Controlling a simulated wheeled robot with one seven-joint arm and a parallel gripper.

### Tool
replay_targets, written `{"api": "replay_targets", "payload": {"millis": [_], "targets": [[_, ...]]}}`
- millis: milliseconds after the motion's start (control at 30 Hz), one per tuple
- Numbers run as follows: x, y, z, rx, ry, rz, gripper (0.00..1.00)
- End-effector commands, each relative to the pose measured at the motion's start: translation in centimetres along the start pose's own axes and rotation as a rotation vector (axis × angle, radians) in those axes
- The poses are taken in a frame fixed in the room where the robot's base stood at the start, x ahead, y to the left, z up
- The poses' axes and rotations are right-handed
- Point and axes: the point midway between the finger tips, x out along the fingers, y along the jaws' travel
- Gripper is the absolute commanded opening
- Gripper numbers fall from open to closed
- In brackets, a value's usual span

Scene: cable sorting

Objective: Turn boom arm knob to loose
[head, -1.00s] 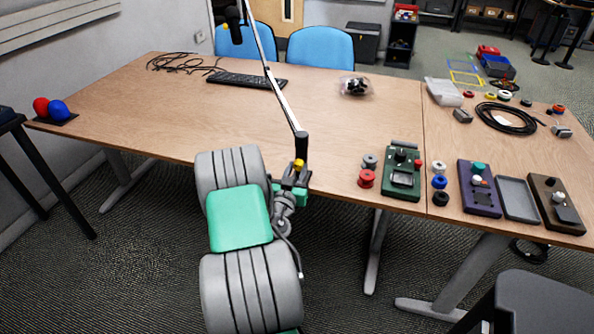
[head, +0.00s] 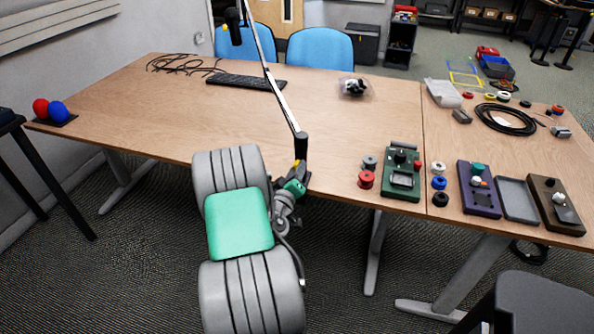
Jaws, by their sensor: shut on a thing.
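The boom arm (head: 278,92) rises from its clamp at the table's front edge, with a black lower joint (head: 301,146) and a black microphone (head: 234,25) hanging at its upper end. The yellow knob (head: 296,163) is at the foot of the boom arm, and only a sliver of it shows. My gripper (head: 297,173) is shut on the knob, its dark fingers and green parts tilted. The fingers hide most of the knob, so its exact turn cannot be read.
A keyboard (head: 246,81) and loose black cable (head: 180,65) lie at the back left. Red and grey spools (head: 366,180) and a green device (head: 402,174) stand right of the boom arm. The table's middle is clear.

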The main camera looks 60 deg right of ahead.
Motion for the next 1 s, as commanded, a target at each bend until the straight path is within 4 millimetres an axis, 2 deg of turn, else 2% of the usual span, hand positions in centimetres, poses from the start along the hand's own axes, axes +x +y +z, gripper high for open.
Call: {"api": "replay_targets", "payload": {"millis": [300,700,733,1000], "targets": [[-0.03,-0.06,-0.03,-0.077,-0.003,-0.001,0.0],[-0.03,-0.07,-0.03,-0.082,-0.003,-0.001,0.0],[-0.03,-0.07,-0.03,-0.081,-0.003,-0.001,0.32],[0.0,0.0,0.02,-0.081,-0.004,0.0,0.52]]}}
